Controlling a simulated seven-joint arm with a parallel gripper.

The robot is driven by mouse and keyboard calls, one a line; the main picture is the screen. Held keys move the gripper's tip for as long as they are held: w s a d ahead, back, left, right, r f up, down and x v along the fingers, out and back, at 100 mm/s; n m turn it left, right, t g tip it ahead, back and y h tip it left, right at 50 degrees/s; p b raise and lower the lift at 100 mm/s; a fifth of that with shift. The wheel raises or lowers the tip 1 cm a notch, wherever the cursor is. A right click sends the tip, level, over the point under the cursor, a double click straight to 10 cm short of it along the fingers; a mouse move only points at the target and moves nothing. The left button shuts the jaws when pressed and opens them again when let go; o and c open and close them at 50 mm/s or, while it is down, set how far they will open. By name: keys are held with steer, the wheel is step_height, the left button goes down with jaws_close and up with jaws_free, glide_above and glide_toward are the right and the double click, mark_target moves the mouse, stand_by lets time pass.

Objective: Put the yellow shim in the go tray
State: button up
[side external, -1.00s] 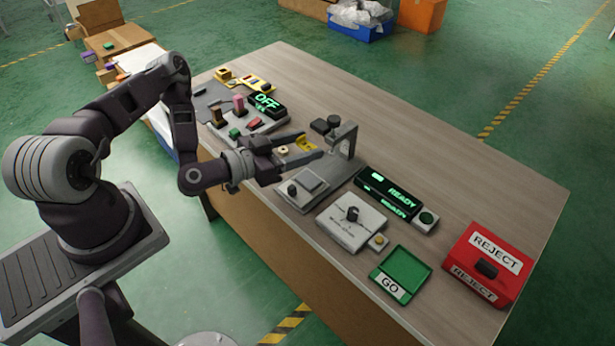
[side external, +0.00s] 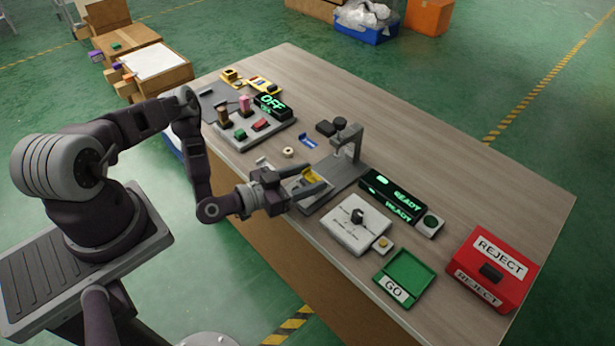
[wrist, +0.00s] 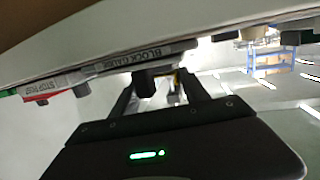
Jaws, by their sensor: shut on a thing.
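The yellow shim (side external: 311,176) is between the fingers of my gripper (side external: 313,178), which is shut on it. They are over the plate at the front of the gauge stand; the exact height is hard to tell. The wrist view shows a small yellow patch (wrist: 178,78) between the dark fingers, mostly hidden. The green go tray (side external: 406,272), labelled GO, is at the front right of the bench and looks empty. It is to the right of and nearer than my gripper.
Between my gripper and the tray are a white block with a black knob (side external: 352,226) and a small yellow button (side external: 382,242). The gauge stand (side external: 349,145) rises behind. A READY display (side external: 393,196) and red REJECT box (side external: 490,270) are to the right. A blue shim (side external: 308,142) lies behind.

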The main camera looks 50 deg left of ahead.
steer(key=shift+f, duration=0.2)
steer(key=shift+f, duration=0.1)
steer(key=o, duration=1.3)
steer(key=shift+s, duration=0.3)
steer(key=v, duration=0.6)
steer(key=shift+a+r, duration=0.2)
steer(key=shift+r, duration=0.05)
steer(key=shift+c, duration=0.9)
steer(key=shift+s, duration=0.2)
steer(key=c, duration=0.4)
